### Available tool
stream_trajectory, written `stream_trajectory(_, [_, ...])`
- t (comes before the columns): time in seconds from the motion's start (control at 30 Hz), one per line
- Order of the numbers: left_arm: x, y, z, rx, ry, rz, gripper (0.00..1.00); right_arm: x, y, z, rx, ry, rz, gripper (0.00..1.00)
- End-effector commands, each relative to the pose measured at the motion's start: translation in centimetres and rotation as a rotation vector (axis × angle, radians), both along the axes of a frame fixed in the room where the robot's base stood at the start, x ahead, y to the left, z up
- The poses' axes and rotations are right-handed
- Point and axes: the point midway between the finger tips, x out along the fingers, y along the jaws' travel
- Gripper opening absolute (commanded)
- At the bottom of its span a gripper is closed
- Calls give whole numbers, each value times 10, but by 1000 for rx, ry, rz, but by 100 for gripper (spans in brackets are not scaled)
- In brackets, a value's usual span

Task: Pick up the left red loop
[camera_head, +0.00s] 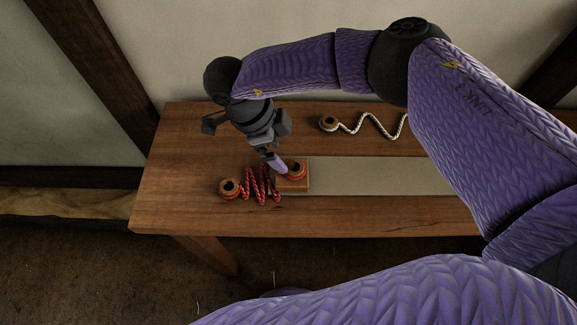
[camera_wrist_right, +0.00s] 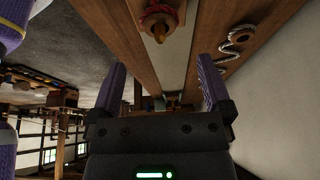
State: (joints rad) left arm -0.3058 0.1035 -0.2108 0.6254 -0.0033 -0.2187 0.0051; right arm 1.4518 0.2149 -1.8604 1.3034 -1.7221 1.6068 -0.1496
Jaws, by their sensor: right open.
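The left red loop (camera_head: 229,188) sits on the table's wooden top near its left end, with red rope zigzagging right from it. A second red loop (camera_head: 297,168) is at the rope's other end, around a wooden piece on a wooden block. My right gripper (camera_head: 275,163) points down beside this second loop, right of the left red loop. In the wrist view my right gripper (camera_wrist_right: 160,78) has its fingers wide apart with nothing between them. A red loop around a wooden peg (camera_wrist_right: 160,28) shows at the top there; I cannot tell which. My left gripper is out of view.
A white rope (camera_head: 365,125) with a loop at its left end lies at the back of the table (camera_head: 185,140). A grey strip (camera_head: 380,175) runs right from the wooden block (camera_head: 296,185). The table's left end is clear. A wall stands behind.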

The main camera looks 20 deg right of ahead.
Motion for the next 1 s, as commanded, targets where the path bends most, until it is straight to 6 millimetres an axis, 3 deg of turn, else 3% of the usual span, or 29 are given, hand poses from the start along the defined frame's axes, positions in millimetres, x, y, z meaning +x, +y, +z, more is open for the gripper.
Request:
stream_trajectory(0.37, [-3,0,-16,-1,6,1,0,-6,-25,-67,4,5,-1,100])
stream_trajectory(0.57, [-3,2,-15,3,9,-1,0,-6,-27,-69,6,2,1,100])
stream_trajectory(0.87, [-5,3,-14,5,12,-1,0,-7,-26,-69,7,3,0,41])
stream_trajectory(1.0, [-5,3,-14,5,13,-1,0,-7,-26,-68,7,3,0,37])
